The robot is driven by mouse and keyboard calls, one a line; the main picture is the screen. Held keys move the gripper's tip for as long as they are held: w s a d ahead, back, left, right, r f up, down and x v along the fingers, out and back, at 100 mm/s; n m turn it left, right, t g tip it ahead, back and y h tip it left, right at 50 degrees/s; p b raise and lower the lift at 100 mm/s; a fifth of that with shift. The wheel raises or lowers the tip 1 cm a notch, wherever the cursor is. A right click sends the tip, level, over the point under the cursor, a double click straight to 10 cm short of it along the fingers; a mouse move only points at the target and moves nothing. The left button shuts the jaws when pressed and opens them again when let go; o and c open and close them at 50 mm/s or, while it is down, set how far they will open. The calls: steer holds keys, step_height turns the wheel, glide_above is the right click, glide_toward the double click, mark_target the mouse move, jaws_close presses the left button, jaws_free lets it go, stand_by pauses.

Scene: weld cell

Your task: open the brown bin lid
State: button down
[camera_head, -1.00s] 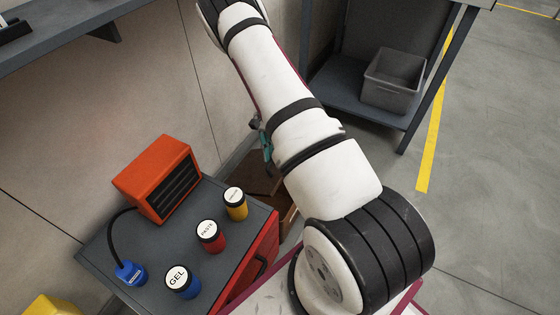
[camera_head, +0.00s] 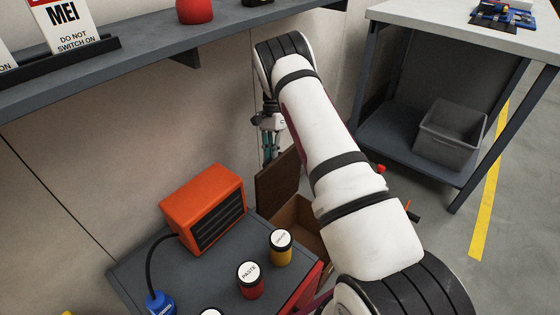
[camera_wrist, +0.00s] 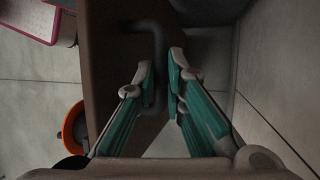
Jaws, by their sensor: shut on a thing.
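The brown bin (camera_head: 299,212) stands on the floor beside the grey cabinet, partly hidden by my arm. Its lid (camera_head: 276,187) is swung up and stands steeply at the bin's back left side, so part of the bin's inside shows. My gripper (camera_head: 268,153) is at the lid's upper edge, near the wall. In the wrist view, my gripper (camera_wrist: 161,88) has its teal fingers on both sides of the dark bent handle (camera_wrist: 159,50) and is shut on it. The brown lid also shows in the wrist view (camera_wrist: 107,55), behind the handle.
The grey cabinet (camera_head: 200,282) carries an orange heater (camera_head: 205,207), a red paste jar (camera_head: 250,281) and a yellow jar (camera_head: 281,250). A wall shelf (camera_head: 150,65) runs above. A workbench (camera_head: 440,19) with a grey crate (camera_head: 450,135) on its lower shelf is at right.

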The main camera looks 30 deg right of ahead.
steer(key=shift+w+a+f+b, duration=0.2)
steer(key=shift+w+a+f, duration=0.15)
steer(key=shift+w, duration=0.1)
steer(key=shift+w+a+f+b, duration=0.15)
steer(key=shift+w+a+f, duration=0.15)
steer(key=shift+w, duration=0.15)
steer(key=c, duration=1.8)
jaws_free()
steer(key=shift+o, duration=0.7)
steer(key=shift+w+d+r, duration=0.1)
steer(key=shift+r, duration=0.05)
steer(key=shift+d, duration=0.1)
